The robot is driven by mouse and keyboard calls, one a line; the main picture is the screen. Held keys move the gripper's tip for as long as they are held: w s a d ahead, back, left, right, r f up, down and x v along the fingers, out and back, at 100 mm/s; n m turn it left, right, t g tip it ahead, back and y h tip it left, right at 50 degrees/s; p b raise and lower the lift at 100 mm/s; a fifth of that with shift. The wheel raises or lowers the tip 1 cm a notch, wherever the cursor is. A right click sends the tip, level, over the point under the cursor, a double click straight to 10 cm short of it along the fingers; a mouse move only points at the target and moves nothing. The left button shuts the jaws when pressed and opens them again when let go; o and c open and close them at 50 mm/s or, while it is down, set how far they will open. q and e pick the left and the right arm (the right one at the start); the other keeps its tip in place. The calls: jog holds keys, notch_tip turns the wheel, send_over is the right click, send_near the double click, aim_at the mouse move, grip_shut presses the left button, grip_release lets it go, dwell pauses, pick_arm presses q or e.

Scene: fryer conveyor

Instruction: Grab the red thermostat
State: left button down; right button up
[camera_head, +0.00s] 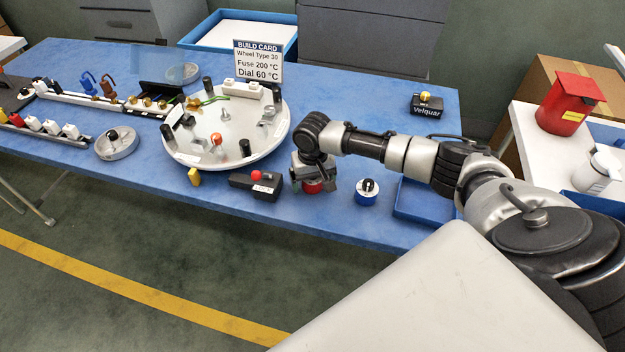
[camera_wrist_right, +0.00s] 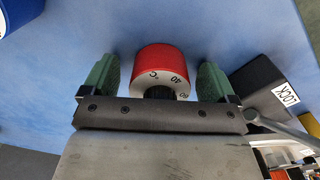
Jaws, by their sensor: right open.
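The red thermostat (camera_head: 312,187) sits on the blue table near its front edge, mostly covered by my right gripper in the head view. In the right wrist view the red thermostat (camera_wrist_right: 160,62) is a short red cylinder with a pale dial face marked with numbers. My right gripper (camera_wrist_right: 157,82) is open, with one green finger on each side of the thermostat. A gap shows between each finger and the red body. In the head view my right gripper (camera_head: 313,180) points down over it. My left gripper is not in view.
A black box with a red button (camera_head: 262,185) stands just left of my right gripper. A blue thermostat (camera_head: 367,196) stands to its right, beside a blue tray (camera_head: 420,203). A white round plate (camera_head: 205,150) with parts lies further left. A build card (camera_head: 258,63) stands behind.

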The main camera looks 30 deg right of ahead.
jog(key=c, duration=1)
jog(key=shift+c, duration=0.3)
jog(key=shift+r, duration=0.15)
